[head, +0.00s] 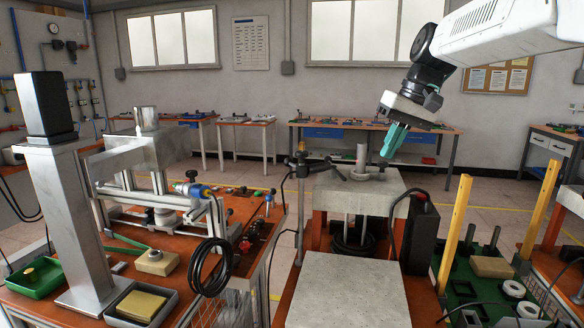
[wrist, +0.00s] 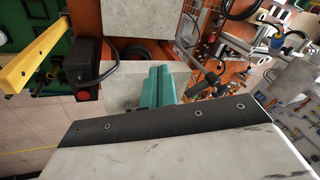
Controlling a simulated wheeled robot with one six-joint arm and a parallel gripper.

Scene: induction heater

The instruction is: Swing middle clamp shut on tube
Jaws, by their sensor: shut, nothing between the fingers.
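A pale upright tube (head: 361,156) stands on top of a grey block (head: 385,195) in the middle of the head view, with a grey ring-like piece (head: 367,174) around its foot. A dark post with a side arm (head: 322,164) stands just left of the tube; I cannot tell whether it is the middle clamp. My gripper (head: 390,146) has teal fingers, shut and empty, pointing down to the right of the tube and apart from it. In the wrist view the shut teal fingers (wrist: 157,88) show above a grey surface; the tube cannot be made out there.
A black box with a cable (head: 424,232) stands right of the block. Yellow posts (head: 458,222) rise from a green tray further right. A metal frame (head: 150,160) and a coiled black cable (head: 208,266) are on the left bench. A pale plate (head: 345,290) lies in front.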

